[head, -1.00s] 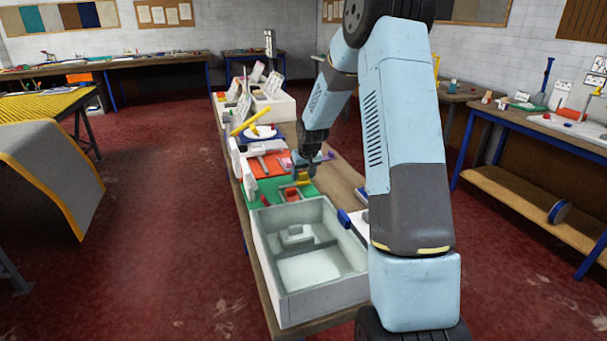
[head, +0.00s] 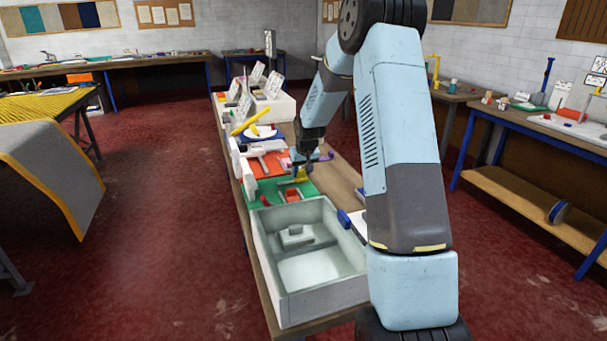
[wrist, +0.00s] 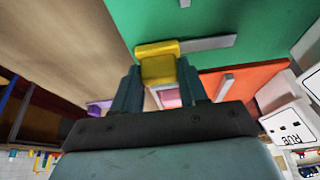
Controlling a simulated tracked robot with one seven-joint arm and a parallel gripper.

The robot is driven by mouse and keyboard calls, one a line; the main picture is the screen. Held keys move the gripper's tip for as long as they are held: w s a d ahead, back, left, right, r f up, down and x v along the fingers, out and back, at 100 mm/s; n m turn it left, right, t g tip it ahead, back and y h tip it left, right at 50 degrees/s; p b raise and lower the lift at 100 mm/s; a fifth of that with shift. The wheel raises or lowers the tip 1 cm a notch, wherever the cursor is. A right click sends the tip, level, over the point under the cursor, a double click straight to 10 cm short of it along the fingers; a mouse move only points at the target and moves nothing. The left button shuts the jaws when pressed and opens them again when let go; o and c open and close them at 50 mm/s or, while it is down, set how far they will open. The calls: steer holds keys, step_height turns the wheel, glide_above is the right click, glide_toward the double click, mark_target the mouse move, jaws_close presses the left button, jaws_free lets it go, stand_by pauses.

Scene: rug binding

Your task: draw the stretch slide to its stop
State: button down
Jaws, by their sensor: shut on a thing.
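The stretch slide appears to be the small yellow block (wrist: 158,66), held between the two fingers of my gripper (wrist: 158,88) in the wrist view. A thin grey bar (wrist: 208,43) runs on the green board (wrist: 240,17) beside the block. In the head view my gripper (head: 308,170) points down at the far part of the green board (head: 262,191), and the yellow block (head: 301,176) shows just at its tip. My fingers hide part of the block. I cannot make out the slide's stop.
An orange board (wrist: 245,77) lies beyond. A purple piece (wrist: 99,106) and a white lettered card (wrist: 291,127) are near the gripper.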

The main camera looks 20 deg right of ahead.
steer(key=w, duration=0.3)
steer(key=shift+w, duration=0.35)
steer(key=shift+w+r, duration=0.1)
steer(key=c, duration=0.6)
jaws_free()
steer(key=v, duration=1.3)
steer(key=shift+r, duration=0.15)
